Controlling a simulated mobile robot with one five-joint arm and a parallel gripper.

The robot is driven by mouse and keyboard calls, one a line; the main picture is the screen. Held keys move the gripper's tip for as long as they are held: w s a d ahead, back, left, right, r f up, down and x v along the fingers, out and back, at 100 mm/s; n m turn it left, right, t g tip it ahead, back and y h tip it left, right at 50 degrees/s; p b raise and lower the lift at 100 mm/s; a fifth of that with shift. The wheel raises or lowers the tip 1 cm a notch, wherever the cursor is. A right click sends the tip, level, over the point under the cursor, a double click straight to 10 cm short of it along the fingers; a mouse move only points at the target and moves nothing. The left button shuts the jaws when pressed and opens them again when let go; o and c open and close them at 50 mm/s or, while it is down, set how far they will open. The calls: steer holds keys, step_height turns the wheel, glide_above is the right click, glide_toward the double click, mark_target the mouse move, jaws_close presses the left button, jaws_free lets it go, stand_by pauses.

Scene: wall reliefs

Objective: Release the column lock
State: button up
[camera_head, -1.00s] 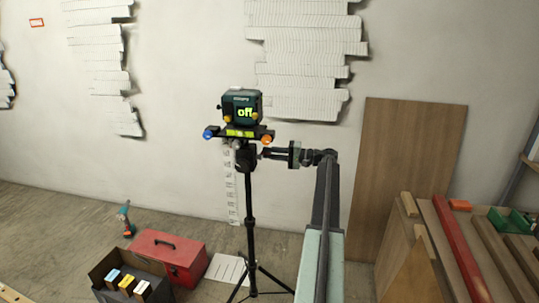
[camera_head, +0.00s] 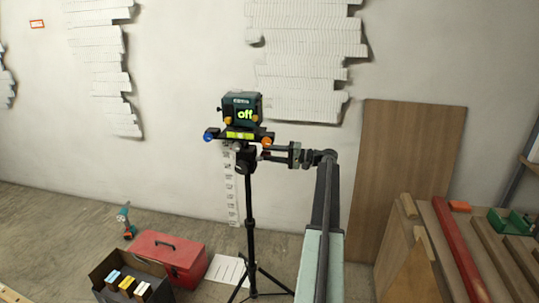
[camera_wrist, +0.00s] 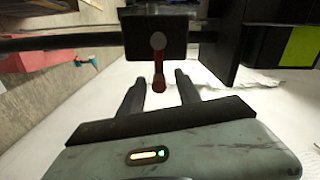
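A black tripod (camera_head: 249,215) stands before the wall and carries a dark green box (camera_head: 241,107) whose screen reads "off". In the wrist view the tripod head shows sideways as a black block (camera_wrist: 156,38). A red lever (camera_wrist: 158,78) with a rounded end sticks out from it towards me. My gripper (camera_wrist: 159,80) is open, with one dark finger on each side of the lever's end and gaps visible between. In the head view my gripper (camera_head: 273,153) is just right of the tripod head, below the box. The lever is too small to make out clearly there.
A red toolbox (camera_head: 175,258), a black bin (camera_head: 115,268) with small boxes and a drill (camera_head: 125,222) are on the floor at left. A brown board (camera_head: 405,180) and timber beams stand at right. White layered reliefs (camera_head: 305,60) hang on the wall.

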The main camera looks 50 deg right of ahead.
steer(key=v, duration=0.7)
steer(key=shift+s+d, duration=0.2)
steer(key=shift+s, duration=0.15)
